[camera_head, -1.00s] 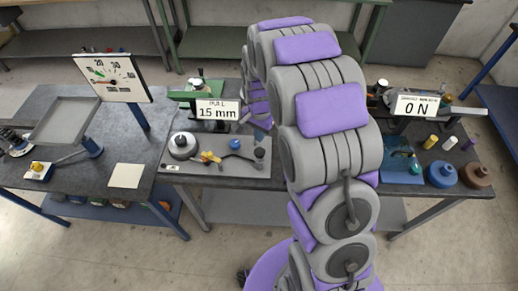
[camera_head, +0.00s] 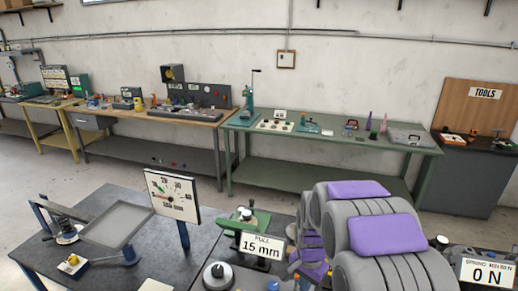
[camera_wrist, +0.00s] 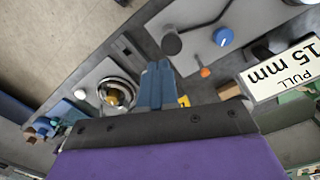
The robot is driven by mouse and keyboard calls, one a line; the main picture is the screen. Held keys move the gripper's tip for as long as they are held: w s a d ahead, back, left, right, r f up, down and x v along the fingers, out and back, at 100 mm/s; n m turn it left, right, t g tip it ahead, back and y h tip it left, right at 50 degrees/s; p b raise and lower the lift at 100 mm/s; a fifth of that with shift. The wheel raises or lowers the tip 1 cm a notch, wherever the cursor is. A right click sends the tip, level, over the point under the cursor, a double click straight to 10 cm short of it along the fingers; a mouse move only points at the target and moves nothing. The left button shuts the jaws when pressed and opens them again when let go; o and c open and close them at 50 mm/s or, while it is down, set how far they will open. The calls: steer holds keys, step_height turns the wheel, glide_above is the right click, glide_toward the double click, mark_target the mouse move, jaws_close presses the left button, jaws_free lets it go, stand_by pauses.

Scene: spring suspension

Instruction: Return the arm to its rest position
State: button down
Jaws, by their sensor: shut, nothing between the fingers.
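My grey and purple arm (camera_head: 385,240) fills the lower right of the head view, over the near workbench. Its lower part is cut off by the frame. My gripper (camera_wrist: 158,72) shows in the wrist view as blue fingers beyond a dark plate and a purple body. The fingers are together, with nothing seen held. They hang above the bench, between a round metal part (camera_wrist: 117,92) on the left and a blue knob (camera_wrist: 223,36) on the right. In the head view the gripper itself cannot be made out.
The "PULL 15 mm" sign (camera_head: 262,247) stands left of my arm, the "0 N" sign (camera_head: 487,272) right of it. A dial panel (camera_head: 173,194) and grey tray (camera_head: 118,224) are on the left bench. Behind are a green bench (camera_head: 330,135) and open floor.

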steer(key=s+r+n+b, duration=0.1)
steer(key=s+n+b, duration=0.1)
steer(key=s, duration=0.8)
steer(key=s+r+n+g+b, duration=0.1)
steer(key=s+r+n+b, duration=0.1)
steer(key=s, duration=0.9)
steer(key=s+r+n+b, duration=0.1)
steer(key=s+n+b, duration=0.3)
steer(key=s, duration=0.6)
steer(key=shift+s+r+n+g, duration=0.3)
steer(key=shift+s+r+n, duration=0.05)
steer(key=shift+n, duration=0.05)
